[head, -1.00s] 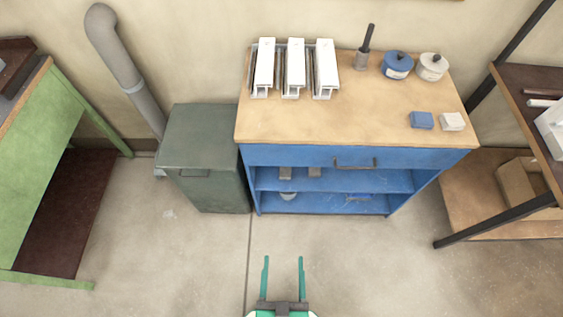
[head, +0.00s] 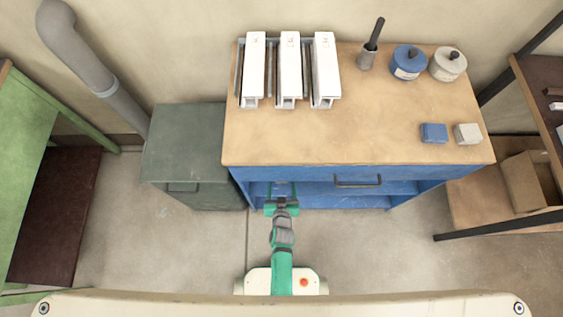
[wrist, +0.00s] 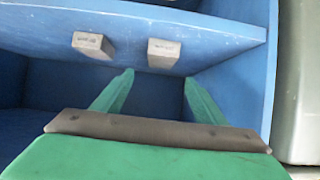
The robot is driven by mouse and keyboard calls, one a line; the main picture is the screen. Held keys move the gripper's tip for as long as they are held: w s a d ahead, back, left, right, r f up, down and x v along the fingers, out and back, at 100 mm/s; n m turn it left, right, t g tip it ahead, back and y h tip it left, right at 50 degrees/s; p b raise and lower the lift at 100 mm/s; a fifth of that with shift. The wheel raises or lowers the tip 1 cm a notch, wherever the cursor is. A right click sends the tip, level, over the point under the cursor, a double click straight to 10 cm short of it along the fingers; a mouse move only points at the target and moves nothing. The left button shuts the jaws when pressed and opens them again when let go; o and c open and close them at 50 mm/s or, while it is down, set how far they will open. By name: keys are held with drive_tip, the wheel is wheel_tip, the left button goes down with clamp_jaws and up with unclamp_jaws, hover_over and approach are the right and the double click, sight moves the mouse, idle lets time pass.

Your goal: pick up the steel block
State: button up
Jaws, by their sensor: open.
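Two grey blocks with small dark markings show in the wrist view, the left grey block (wrist: 93,46) and the right grey block (wrist: 163,53), both on a blue shelf (wrist: 215,36). I cannot tell by look which one is the steel block. In the head view they are hidden under the bench top. My gripper (head: 281,190) is at the open front of the blue bench in the head view. In the wrist view my gripper (wrist: 157,79) is open and empty, its green fingers apart, with the tips below the blocks in the picture and nearer the right block.
The blue side wall (wrist: 250,85) is close to the right finger in the wrist view. The wooden bench top (head: 370,135) overhangs the shelves and bears white profiles (head: 290,70) and pots. A green-grey cabinet (head: 183,145) stands left of the bench.

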drive_tip(key=x, duration=0.5)
drive_tip(key=shift+f+x, duration=0.15)
drive_tip(key=shift+x, duration=1.2)
drive_tip(key=shift+f+x, duration=0.15)
drive_tip(key=shift+x, duration=1.15)
drive_tip(key=shift+s, duration=0.2)
drive_tip(key=c, duration=1.4)
drive_tip(key=shift+w+r, duration=0.1)
clamp_jaws()
